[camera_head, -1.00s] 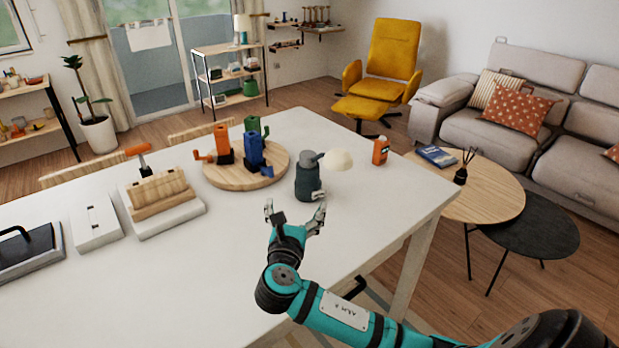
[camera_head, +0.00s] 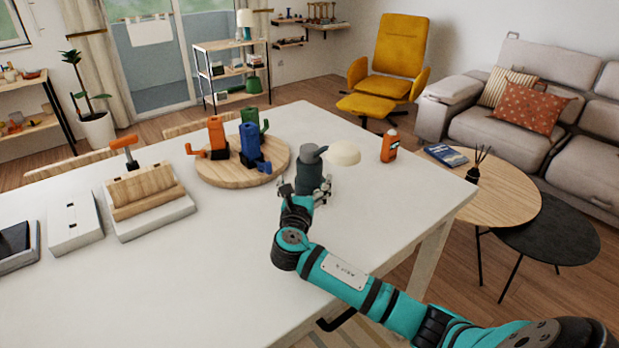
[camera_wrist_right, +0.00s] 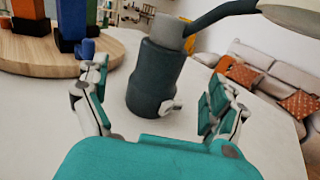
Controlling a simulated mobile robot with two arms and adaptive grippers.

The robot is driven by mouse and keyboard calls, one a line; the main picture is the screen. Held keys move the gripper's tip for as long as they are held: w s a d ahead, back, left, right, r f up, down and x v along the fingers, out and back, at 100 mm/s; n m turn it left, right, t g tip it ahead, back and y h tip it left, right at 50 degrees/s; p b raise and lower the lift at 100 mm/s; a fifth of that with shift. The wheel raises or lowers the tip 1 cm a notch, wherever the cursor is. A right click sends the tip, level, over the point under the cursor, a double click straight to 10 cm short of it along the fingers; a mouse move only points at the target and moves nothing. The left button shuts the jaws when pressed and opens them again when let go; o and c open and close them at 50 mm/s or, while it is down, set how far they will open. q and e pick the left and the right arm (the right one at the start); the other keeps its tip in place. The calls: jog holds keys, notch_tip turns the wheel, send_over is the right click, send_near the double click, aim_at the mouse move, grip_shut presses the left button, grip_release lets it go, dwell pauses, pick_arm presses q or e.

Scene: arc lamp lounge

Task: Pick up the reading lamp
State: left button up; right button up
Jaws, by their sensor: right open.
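The reading lamp (camera_head: 311,166) stands upright on the white table, with a dark grey cylindrical body and a cream shade (camera_head: 343,153) reaching out to the right. My right gripper (camera_head: 304,190) is open at the near side of the lamp's base. In the right wrist view the lamp body (camera_wrist_right: 155,85) stands between and beyond the two spread fingers of my right gripper (camera_wrist_right: 158,108). Clear space shows between each finger and the body. A small light knob sticks out low on the body. My left gripper is not in view.
A round wooden board (camera_head: 225,177) with orange, blue and green holders stands left of the lamp. An orange bottle (camera_head: 389,146) stands to its right near the table edge. A wooden block on a white base (camera_head: 150,218) is farther left. The near tabletop (camera_head: 190,290) is clear.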

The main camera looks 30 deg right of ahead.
aim_at(310, 163)
jog(key=x, duration=0.2)
jog(key=shift+w+d, duration=0.25)
jog(key=p+x, duration=0.1)
jog(key=x, duration=0.4)
jog(key=shift+w+d+r, duration=0.15)
jog(key=shift+d+r, duration=0.05)
jog(key=shift+d, duration=0.15)
jog(key=c, duration=1.7)
jog(key=shift+r, duration=0.15)
jog(key=shift+c, duration=0.4)
